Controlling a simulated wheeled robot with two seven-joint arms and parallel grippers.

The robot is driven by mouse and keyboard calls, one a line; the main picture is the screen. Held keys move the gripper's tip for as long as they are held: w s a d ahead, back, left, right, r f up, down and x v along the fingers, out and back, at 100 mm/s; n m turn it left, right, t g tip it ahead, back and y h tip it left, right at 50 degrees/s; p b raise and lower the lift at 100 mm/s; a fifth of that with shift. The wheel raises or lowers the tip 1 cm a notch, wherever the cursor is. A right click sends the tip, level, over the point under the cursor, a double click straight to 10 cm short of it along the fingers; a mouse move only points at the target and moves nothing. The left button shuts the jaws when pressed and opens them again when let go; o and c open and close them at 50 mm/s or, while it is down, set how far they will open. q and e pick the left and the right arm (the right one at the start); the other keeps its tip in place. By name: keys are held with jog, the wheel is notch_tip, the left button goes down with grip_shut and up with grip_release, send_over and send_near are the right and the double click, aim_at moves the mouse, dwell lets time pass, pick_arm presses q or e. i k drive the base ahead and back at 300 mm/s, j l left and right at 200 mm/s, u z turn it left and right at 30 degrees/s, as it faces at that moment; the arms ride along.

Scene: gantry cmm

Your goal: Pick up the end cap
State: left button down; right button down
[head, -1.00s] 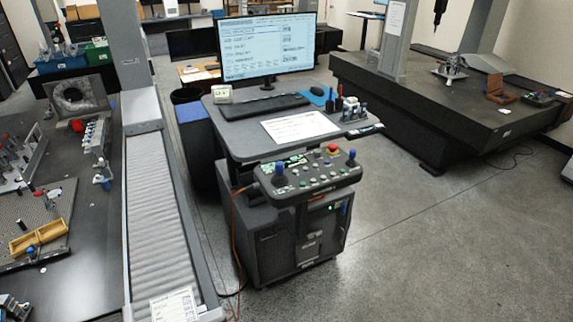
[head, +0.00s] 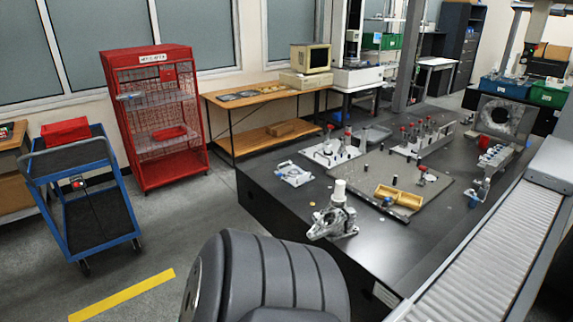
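I cannot tell for certain which thing is the end cap. On the dark inspection table (head: 262,190) a grey metal casting (head: 333,222) stands near the front corner, with a white cylinder (head: 339,191) on or right behind it. A square grey metal part with a large round hole (head: 497,117) stands upright at the far right of the table. A flat light plate with a small part (head: 293,173) lies at the left edge. Neither of my grippers is in view.
The table also holds a yellow tray (head: 398,196) and a row of red-topped probes (head: 420,135). A ribbed guideway cover (head: 495,255) runs along the right. A blue cart (head: 98,245) and red cage (head: 155,115) stand left. Floor between cart and table is clear.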

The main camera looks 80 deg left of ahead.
aim_at(294, 173)
jog(key=u, duration=2.55)
